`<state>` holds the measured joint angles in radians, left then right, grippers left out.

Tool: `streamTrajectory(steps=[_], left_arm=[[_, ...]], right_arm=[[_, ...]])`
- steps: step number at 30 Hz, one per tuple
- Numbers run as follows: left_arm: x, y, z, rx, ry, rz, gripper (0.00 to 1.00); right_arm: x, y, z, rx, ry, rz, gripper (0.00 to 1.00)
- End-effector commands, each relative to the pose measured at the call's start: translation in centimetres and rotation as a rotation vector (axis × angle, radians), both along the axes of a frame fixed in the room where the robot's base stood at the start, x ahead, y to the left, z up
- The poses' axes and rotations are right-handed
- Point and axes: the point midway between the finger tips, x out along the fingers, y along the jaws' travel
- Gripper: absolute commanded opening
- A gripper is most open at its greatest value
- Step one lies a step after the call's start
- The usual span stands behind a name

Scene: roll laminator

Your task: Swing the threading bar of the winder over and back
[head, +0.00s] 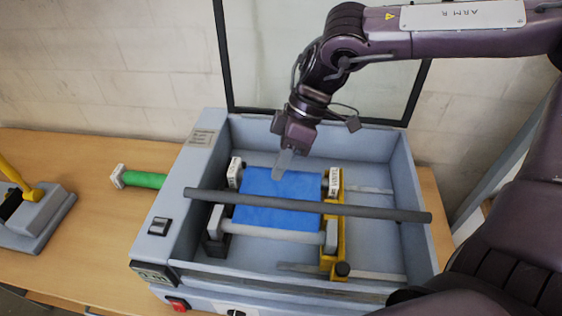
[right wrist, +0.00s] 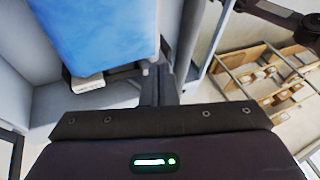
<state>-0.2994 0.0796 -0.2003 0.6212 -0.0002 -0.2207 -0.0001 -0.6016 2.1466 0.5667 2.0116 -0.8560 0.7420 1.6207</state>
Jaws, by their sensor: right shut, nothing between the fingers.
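The winder sits in the grey open box of the laminator (head: 365,140). It carries a blue roll (head: 265,200) between end supports, with a yellow slide (head: 333,255) at the right end. A light grey bar (head: 275,234) on two short arms lies along the near side of the roll; I take it for the threading bar. My right gripper (head: 283,165) is shut and empty, pointing down at the far edge of the blue roll. Whether it touches cannot be told. In the right wrist view, the shut fingers (right wrist: 165,85) are beside the blue roll (right wrist: 100,30). My left gripper is out of view.
A dark round bar (head: 375,211) spans the box above the roll. A green roll (head: 145,180) lies on the wooden table (head: 90,225) to the left. A grey device with a yellow lever (head: 37,194) stands at the far left. A framed clear panel (head: 225,60) rises behind.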

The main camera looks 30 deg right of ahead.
Motion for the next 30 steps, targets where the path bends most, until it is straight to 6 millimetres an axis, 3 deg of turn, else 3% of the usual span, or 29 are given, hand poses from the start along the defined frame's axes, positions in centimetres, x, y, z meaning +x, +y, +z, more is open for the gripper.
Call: streamTrajectory(steps=[12,25,30], left_arm=[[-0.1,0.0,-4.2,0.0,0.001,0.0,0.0],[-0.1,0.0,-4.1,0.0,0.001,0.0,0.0],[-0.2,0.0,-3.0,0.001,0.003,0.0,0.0]], right_arm=[[-2.6,2.0,-1.1,-0.11,-0.145,0.003,0.0],[-2.8,2.0,-0.8,-0.119,-0.152,0.0,0.0],[-2.4,0.9,0.5,-0.119,-0.153,-0.004,0.0]])
